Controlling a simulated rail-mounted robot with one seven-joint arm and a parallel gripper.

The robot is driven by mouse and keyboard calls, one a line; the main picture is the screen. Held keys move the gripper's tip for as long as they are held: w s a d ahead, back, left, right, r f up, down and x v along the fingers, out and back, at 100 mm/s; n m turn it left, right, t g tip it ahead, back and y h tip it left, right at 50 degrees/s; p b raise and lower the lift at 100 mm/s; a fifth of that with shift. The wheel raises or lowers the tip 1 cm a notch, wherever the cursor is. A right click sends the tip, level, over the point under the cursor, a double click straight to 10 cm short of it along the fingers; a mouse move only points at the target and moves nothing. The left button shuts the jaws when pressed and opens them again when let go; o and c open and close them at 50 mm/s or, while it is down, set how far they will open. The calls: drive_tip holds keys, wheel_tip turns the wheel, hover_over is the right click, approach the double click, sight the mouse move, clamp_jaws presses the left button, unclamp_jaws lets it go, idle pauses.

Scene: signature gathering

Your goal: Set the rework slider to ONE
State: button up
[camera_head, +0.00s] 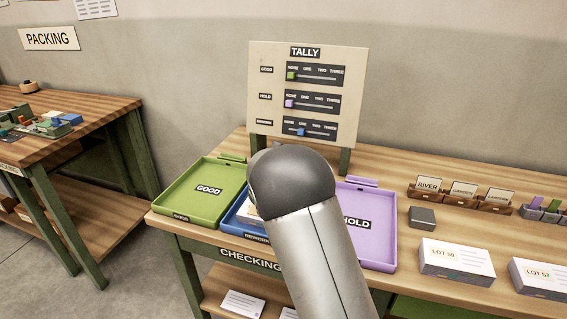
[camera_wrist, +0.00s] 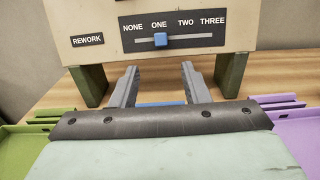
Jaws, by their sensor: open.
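The tally board (camera_head: 257,90) stands upright at the back of the checking table. Its lowest row, labelled REWORK, has a blue slider knob (camera_head: 301,132) on a horizontal track. In the wrist view the blue knob (camera_wrist: 161,40) sits beneath the word ONE. My gripper (camera_wrist: 157,78) is open, with its two grey fingers apart and nothing between them. The fingers are below and in front of the rework row, apart from the knob. In the head view my arm hides the gripper. The green good knob (camera_head: 291,76) and purple hold knob (camera_head: 289,104) sit under NONE.
A green GOOD tray (camera_head: 230,177), a blue REWORK tray (camera_head: 232,222) and a purple HOLD tray (camera_head: 379,250) lie before the board. My arm covers much of the blue one. A grey block (camera_head: 422,217) and white lot boxes (camera_head: 457,261) stand to the right.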

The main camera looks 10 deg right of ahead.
drive_tip(key=v, duration=0.5)
drive_tip(key=shift+s+a, duration=0.1)
drive_tip(key=shift+s, duration=0.15)
drive_tip(key=s+d+r+m+g+h+p, duration=0.35)
drive_tip(key=s+d+m+g, duration=0.35)
drive_tip(key=s+d+m, duration=0.45)
drive_tip(key=s+d+f+m+g+y+p, duration=0.1)
drive_tip(key=s+d+m+g, duration=0.15)
drive_tip(key=s, duration=0.35)
drive_tip(key=s+d+m+g+y, duration=0.1)
drive_tip(key=s+m+g, duration=0.25)
drive_tip(key=s, duration=0.25)
drive_tip(key=s+a+m+g+y+p, duration=0.1)
drive_tip(key=s+a+m+y, duration=0.2)
drive_tip(key=s, duration=0.3)
drive_tip(key=s+a+m+g+y+p, duration=0.1)
drive_tip(key=s+a+m+y, duration=0.2)
drive_tip(key=s, duration=0.4)
drive_tip(key=s+a+f+m+g+y+p, duration=0.1)
drive_tip(key=s+a+m+y, duration=0.2)
drive_tip(key=s+m, duration=0.4)
drive_tip(key=shift+a+p, duration=0.35)
drive_tip(key=shift+a, duration=0.5)
